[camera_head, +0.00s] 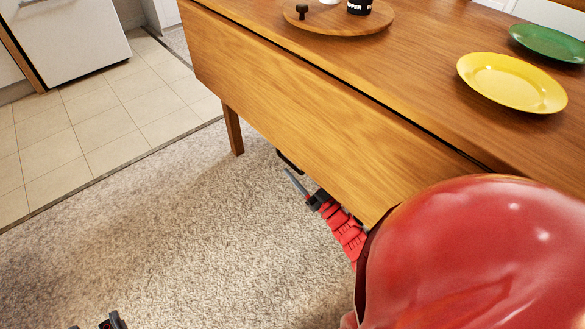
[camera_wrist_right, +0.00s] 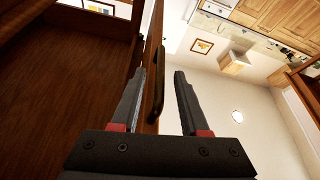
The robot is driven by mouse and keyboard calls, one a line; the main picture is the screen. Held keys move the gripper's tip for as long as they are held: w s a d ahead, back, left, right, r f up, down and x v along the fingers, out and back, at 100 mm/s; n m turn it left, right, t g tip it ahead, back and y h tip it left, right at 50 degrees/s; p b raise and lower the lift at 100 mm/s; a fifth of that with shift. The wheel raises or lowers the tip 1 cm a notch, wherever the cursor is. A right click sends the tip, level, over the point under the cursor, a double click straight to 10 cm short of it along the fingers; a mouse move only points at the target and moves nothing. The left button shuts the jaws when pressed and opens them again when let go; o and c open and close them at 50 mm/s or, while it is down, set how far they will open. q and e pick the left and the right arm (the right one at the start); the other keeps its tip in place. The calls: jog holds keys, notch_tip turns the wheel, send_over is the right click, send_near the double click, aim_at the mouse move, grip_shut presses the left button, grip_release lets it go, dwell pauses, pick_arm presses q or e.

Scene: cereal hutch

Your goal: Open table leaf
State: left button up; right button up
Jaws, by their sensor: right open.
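The wooden table leaf (camera_head: 290,105) hangs down along the near side of the table (camera_head: 430,75). A dark gap separates its upper edge from the tabletop. My right gripper (camera_head: 290,174) is low by the leaf's bottom edge, partly hidden behind the leaf. In the right wrist view my right gripper (camera_wrist_right: 161,70) is open, with its two fingers apart on either side of the leaf's edge (camera_wrist_right: 151,50) and a dark handle (camera_wrist_right: 158,88). Contact cannot be told. Part of my left gripper (camera_head: 112,321) shows at the bottom left; its fingertips are unclear.
A round wooden tray (camera_head: 340,24) with a dark pepper container (camera_head: 359,7) stands on the tabletop. A yellow plate (camera_head: 512,82) and a green plate (camera_head: 550,42) lie to the right. A table leg (camera_head: 233,130) stands on the carpet (camera_head: 150,230), which is clear at left.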

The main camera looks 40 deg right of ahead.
jog(key=shift+x, duration=1.1)
jog(key=shift+c, duration=0.2)
grip_shut()
dwell(0.5)
